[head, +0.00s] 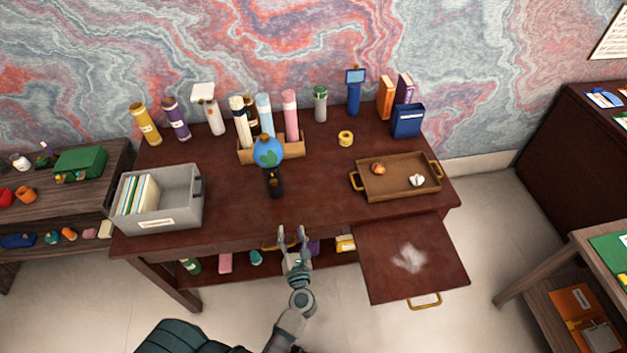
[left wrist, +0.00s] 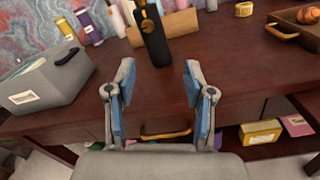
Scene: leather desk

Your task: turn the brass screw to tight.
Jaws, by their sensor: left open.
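A small brass screw (left wrist: 147,25) shows on the front of a black upright stand (left wrist: 155,45) in the left wrist view. In the head view the black stand (head: 275,187) is near the middle of the desk (head: 225,205), with a blue and green globe (head: 268,152) at its top. The screw is too small to read there. My left gripper (head: 292,236) is open and empty at the desk's front edge, apart from the stand. In the left wrist view its fingers (left wrist: 159,76) are spread below the stand. My right gripper is not in view.
A grey bin (head: 187,212) with folders stands on the left. A brown tray (head: 375,190) is on the right, beside a yellow tape roll (head: 345,138). Several tubes stand behind the globe. A pulled-out board (head: 375,265) juts forward at the right front. The desk just before the stand is clear.

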